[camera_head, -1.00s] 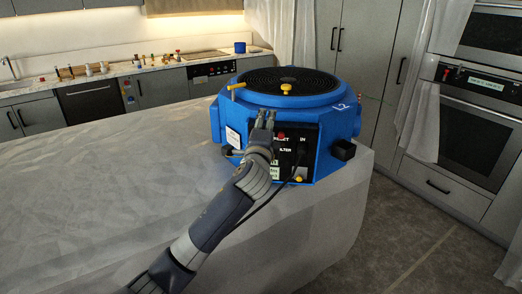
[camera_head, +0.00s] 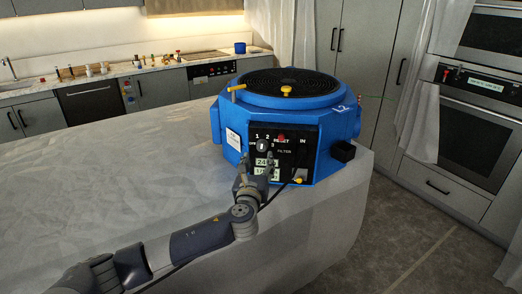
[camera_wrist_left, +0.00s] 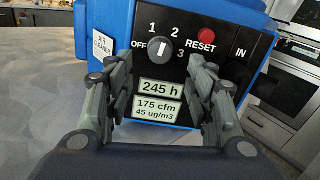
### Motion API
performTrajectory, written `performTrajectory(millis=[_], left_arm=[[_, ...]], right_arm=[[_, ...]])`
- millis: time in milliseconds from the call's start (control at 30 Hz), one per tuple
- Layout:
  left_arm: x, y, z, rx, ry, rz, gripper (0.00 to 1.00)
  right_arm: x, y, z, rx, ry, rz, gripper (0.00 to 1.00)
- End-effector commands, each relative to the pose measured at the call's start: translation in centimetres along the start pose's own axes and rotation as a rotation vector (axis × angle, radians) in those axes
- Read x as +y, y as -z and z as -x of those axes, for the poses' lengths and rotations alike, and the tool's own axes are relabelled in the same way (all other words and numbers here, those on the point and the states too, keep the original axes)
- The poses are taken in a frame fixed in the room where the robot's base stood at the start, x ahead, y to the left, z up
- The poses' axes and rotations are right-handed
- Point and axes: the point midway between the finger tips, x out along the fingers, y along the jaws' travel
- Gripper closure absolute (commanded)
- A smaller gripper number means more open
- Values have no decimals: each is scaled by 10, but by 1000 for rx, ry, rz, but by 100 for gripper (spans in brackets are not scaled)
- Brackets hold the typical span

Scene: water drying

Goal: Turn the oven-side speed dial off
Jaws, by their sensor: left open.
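The blue air cleaner (camera_head: 231,122) stands upright on the covered counter, with a black control panel (camera_head: 290,152) on its front. The speed dial (camera_head: 262,145) is a round dark knob with a light mark, ringed by OFF, 1, 2 and 3. In the left wrist view the dial (camera_wrist_left: 158,47) has its mark roughly upright, on the side of 1 and 2; the exact setting is unclear. My left gripper (camera_head: 255,163) is open and empty, just below and in front of the dial. Its fingers (camera_wrist_left: 161,72) stand either side of the readouts, apart from the knob. My right gripper is not in view.
A red RESET button (camera_wrist_left: 206,34) sits right of the dial, and two readout labels (camera_wrist_left: 158,87) lie below it. A yellow knob (camera_head: 286,90) and a yellow lever (camera_head: 237,88) are on top. The oven (camera_head: 470,125) is at the right. The counter's left side (camera_head: 110,165) is clear.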

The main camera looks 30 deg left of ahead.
Motion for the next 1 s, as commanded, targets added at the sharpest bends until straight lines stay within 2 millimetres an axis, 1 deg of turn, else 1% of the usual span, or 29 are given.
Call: performTrajectory(millis=[33, 300, 500, 700, 967, 1000], left_arm=[[0, -2, -8, -1, -3, 1, 50], [0, -2, -44, 0, -2, 3, 50], [0, -1, -62, 0, -1, 2, 50], [0, 0, -69, 1, 0, 4, 50], [0, 0, -69, 1, 0, 3, 50], [0, 0, -69, 1, 0, 3, 57]], right_arm=[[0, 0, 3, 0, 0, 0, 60], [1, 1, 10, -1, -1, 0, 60], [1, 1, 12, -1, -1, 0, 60], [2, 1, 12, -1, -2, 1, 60], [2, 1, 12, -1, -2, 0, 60], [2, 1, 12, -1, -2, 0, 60]])
